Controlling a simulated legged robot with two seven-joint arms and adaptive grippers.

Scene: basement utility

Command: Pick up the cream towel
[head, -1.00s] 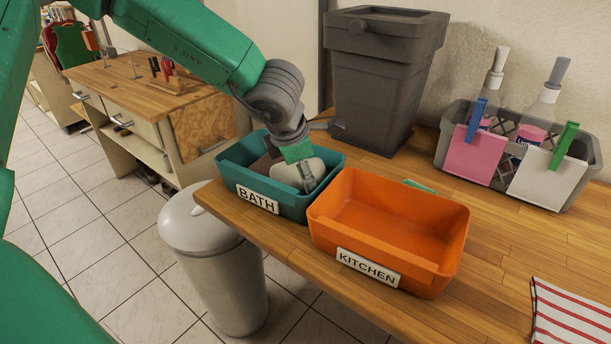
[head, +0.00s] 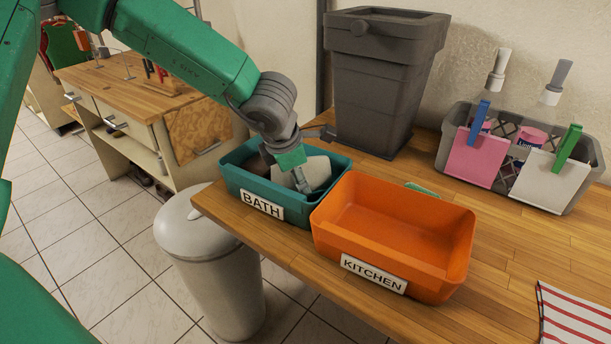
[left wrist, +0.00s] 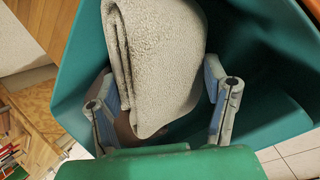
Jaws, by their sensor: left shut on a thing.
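The cream towel (head: 318,173) is a folded, fuzzy cloth inside the teal BATH bin (head: 300,216). In the left wrist view the towel (left wrist: 160,60) stands between the two fingers, with the teal bin wall (left wrist: 85,65) around it. My left gripper (head: 301,182) reaches down into the bin and is shut on the towel. In the left wrist view the gripper (left wrist: 165,108) has one finger on each side of the towel. The towel's lower part is partly hidden by the gripper and the bin rim. My right gripper is in neither view.
A brown cloth-like thing (head: 256,164) lies in the bin's left part. An empty orange KITCHEN bin (head: 380,225) stands close on the right. A dark grey bin (head: 378,95) stands behind. A grey caddy (head: 582,178) and a red-striped cloth (head: 575,315) are farther right.

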